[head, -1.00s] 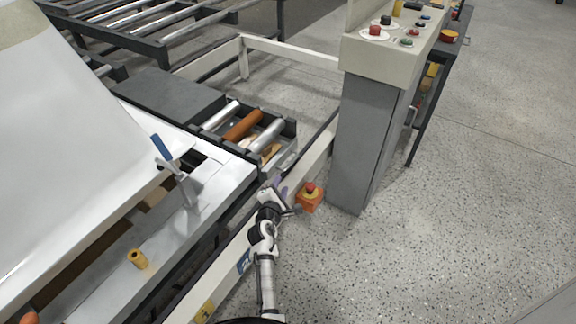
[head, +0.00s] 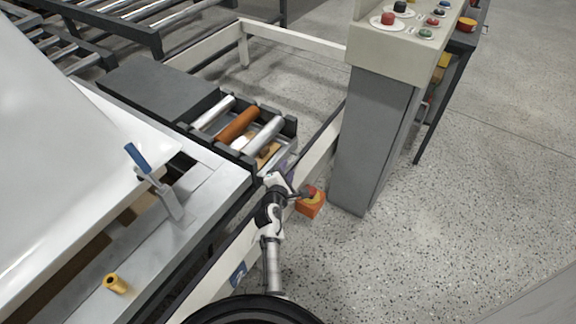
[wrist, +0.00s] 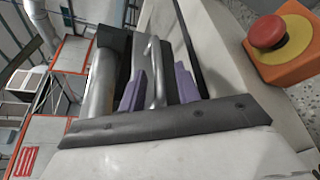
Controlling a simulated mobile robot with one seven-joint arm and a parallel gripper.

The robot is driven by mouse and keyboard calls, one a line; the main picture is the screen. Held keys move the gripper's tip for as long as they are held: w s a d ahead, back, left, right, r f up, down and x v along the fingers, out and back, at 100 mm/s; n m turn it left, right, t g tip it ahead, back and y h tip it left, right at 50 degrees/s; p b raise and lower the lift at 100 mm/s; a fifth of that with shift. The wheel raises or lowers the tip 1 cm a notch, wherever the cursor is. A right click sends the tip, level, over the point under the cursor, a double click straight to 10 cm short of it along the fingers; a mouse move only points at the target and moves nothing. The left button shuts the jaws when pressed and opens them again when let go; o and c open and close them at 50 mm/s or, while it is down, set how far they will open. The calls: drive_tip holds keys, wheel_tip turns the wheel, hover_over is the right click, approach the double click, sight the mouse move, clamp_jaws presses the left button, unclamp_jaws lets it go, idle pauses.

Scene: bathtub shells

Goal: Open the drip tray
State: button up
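The drip tray appears to be the dark-fronted unit at the end of the roller frame. In the wrist view a curved silver bar handle (wrist: 153,72) stands out from a dark surface. My gripper (wrist: 159,87) has its two purple fingers apart, one on each side of this handle, with visible gaps to it. In the head view my gripper (head: 286,170) is at the near end of the frame with rollers, low beside the machine's white rail. The handle and fingertips are too small to make out clearly there.
An orange box with a red emergency button (head: 311,194) sits right beside my gripper; the button also shows in the wrist view (wrist: 267,32). A grey control pedestal (head: 372,140) stands to the right. The metal machine bed (head: 215,190) lies left. Speckled floor at right is clear.

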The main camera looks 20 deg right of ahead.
drive_tip(key=shift+w+d, duration=0.1)
drive_tip(key=shift+w, duration=0.05)
drive_tip(key=shift+c, duration=0.2)
clamp_jaws()
